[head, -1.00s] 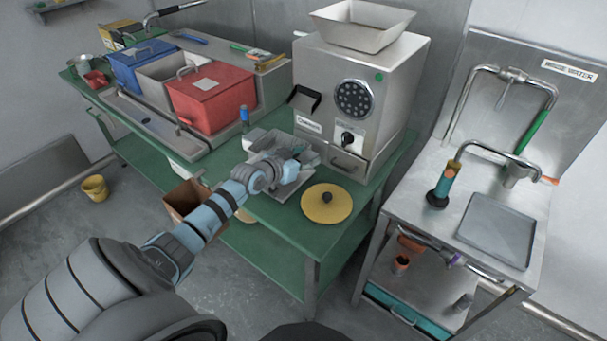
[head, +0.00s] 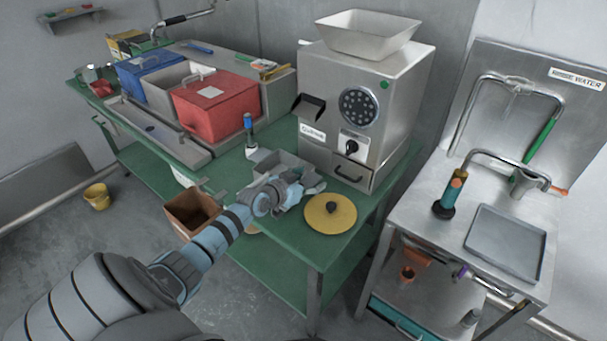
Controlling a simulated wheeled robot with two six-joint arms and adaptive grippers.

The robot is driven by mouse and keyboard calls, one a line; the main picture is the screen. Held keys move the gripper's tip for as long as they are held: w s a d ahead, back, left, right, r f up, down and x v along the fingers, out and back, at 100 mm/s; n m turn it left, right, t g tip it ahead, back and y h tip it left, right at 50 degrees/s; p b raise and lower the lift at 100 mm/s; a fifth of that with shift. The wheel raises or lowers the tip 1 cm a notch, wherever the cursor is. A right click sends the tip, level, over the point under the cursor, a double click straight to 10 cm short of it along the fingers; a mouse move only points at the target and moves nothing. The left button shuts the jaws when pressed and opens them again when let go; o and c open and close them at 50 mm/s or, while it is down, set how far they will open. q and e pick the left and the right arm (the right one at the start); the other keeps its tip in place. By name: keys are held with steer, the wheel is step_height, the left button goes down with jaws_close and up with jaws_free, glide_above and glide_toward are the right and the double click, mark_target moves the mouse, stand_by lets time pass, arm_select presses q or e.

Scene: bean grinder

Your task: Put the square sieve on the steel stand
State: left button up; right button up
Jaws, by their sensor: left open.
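A square grey metal vessel (head: 277,162), which looks like the square sieve, sits on the green table in front of the grinder. Its near side is hidden by my left gripper, and its mesh cannot be made out. My left gripper (head: 303,187) is open at the vessel's near right edge; whether it touches is unclear. The steel stand (head: 431,225) is at the right, with a flat grey square tray (head: 505,243) on its top. My right gripper is not in view.
The steel grinder (head: 362,105) stands behind the vessel. A round yellow lid (head: 330,214) lies right of my gripper. Red (head: 216,100) and blue (head: 148,72) bins stand at the back left.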

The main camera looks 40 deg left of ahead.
arm_select(q)
steer(key=p+v, duration=0.8)
steer(key=v, duration=0.4)
steer(key=shift+w, duration=0.1)
